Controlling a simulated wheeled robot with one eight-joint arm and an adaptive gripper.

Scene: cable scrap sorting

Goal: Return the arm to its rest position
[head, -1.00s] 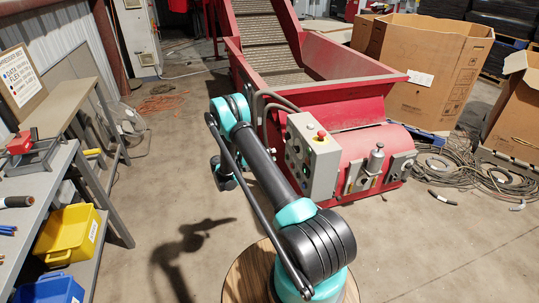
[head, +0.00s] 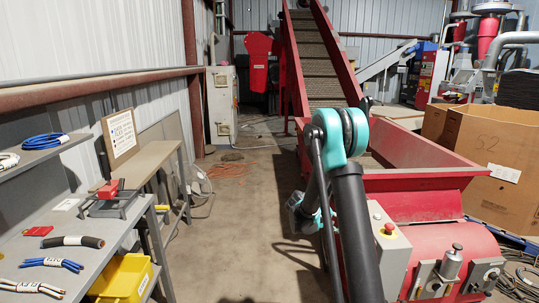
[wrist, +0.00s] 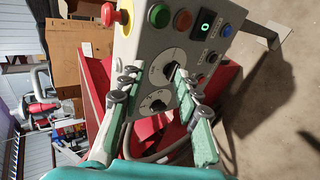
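My arm (head: 350,200) rises from the bottom of the head view, its teal elbow in front of the red hopper. A teal and dark part of my wrist (head: 306,214) hangs to the left of it; the fingers cannot be made out there. In the wrist view my gripper (wrist: 150,78) has its two fingers well apart with nothing between them. Behind the fingers is the grey control box (wrist: 165,60) with dials, buttons and a red knob; the gap to it is hard to judge. The box also shows in the head view (head: 394,262), right of my arm.
The red shredder hopper (head: 425,180) and its conveyor stand ahead and right. A cardboard box (head: 490,150) is at the right. A grey bench (head: 105,228) with cable pieces and a yellow bin (head: 122,277) lines the left. Floor between bench and arm is clear.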

